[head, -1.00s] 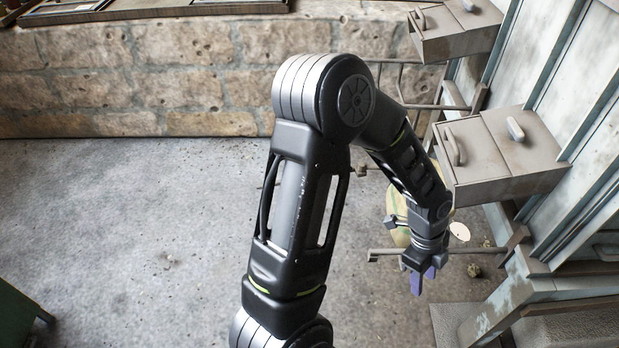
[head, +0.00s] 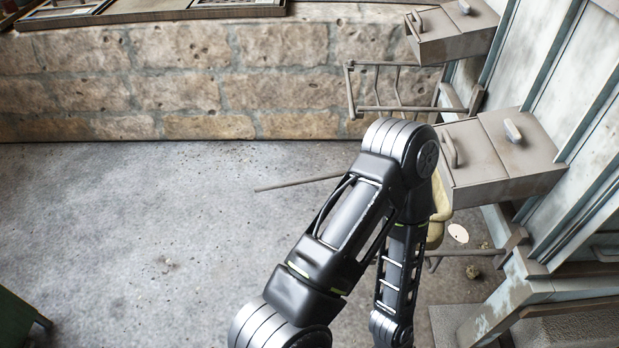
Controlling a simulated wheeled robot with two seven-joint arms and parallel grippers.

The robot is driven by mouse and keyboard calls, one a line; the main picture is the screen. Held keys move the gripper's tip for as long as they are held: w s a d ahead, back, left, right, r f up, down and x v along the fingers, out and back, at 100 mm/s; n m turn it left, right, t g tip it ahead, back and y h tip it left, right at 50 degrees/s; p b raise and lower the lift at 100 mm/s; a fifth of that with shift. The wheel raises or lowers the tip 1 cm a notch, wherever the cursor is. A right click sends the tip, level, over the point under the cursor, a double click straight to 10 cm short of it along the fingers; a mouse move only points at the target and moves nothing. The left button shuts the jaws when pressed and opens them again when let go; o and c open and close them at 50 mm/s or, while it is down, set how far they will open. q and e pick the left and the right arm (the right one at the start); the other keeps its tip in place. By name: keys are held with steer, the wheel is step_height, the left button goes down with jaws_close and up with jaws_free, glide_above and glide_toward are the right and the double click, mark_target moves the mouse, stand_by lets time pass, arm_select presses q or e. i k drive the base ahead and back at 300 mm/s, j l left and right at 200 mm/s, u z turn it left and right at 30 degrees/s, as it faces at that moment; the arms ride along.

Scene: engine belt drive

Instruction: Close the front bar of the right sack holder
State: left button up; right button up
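A thin grey-brown bar (head: 298,183) sticks out to the left over the floor. Its right end passes behind my arm, so its joint is hidden. A lower bar (head: 468,252) runs from the wall structure to behind my forearm. My one visible arm rises from the bottom edge, bends at the elbow and runs down past the bottom edge. Neither gripper is in view.
A second rail frame (head: 395,108) stands farther back by the stone wall (head: 180,85). A ledge (head: 545,290) is at lower right. The floor at left (head: 130,240) is open.

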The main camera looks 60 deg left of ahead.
mark_target(339, 173)
steer(key=u, duration=1.55)
steer(key=i+j+u, duration=0.1)
steer(key=u, duration=0.2)
steer(key=i, duration=0.1)
